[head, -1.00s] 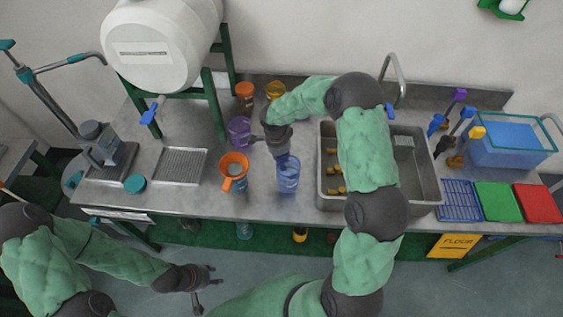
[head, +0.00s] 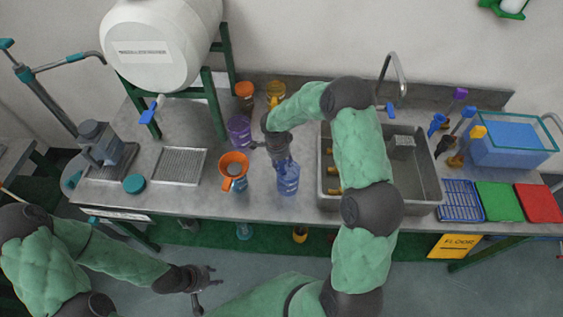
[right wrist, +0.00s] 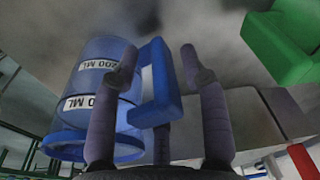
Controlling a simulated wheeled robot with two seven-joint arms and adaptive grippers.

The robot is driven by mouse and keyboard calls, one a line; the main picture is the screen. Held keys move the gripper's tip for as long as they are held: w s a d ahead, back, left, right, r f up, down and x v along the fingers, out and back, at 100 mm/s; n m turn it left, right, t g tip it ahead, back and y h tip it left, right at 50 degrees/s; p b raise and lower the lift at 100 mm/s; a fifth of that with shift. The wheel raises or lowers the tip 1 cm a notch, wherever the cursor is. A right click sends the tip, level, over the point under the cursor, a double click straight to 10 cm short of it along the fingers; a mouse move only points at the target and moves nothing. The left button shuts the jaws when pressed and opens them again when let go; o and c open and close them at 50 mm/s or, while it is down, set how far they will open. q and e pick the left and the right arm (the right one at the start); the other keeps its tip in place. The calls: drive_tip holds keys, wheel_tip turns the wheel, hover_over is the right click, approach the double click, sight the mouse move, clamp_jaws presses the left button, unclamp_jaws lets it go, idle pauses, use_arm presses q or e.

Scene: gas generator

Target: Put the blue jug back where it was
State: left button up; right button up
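The translucent blue jug (head: 289,183) is at the front of the steel counter, left of the sink, in the head view. The right wrist view shows the jug (right wrist: 100,90) with its volume labels and its solid blue handle (right wrist: 158,85). My right gripper (right wrist: 160,75) is open, its fingers on either side of the handle, with a gap before the right-hand finger. In the head view my right gripper (head: 283,158) partly hides the jug's top. My left gripper (head: 212,277) is open and empty, low in front of the counter.
An orange jug (head: 233,172) stands just left of the blue jug, with a purple jug (head: 239,129) behind it. A yellow jug (head: 276,92) and an orange-brown one (head: 244,91) are at the back. The sink (head: 419,165) is right. A grated tray (head: 181,166) is left.

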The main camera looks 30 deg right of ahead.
drive_tip(key=shift+r, duration=0.1)
drive_tip(key=shift+w+r+p, duration=0.1)
drive_tip(key=shift+r+p, duration=0.2)
drive_tip(key=shift+r, duration=0.1)
wheel_tip(320, 180, up, 11)
drive_tip(key=a, duration=0.1)
drive_tip(key=shift+a+p, duration=0.3)
drive_tip(key=shift+p, duration=0.15)
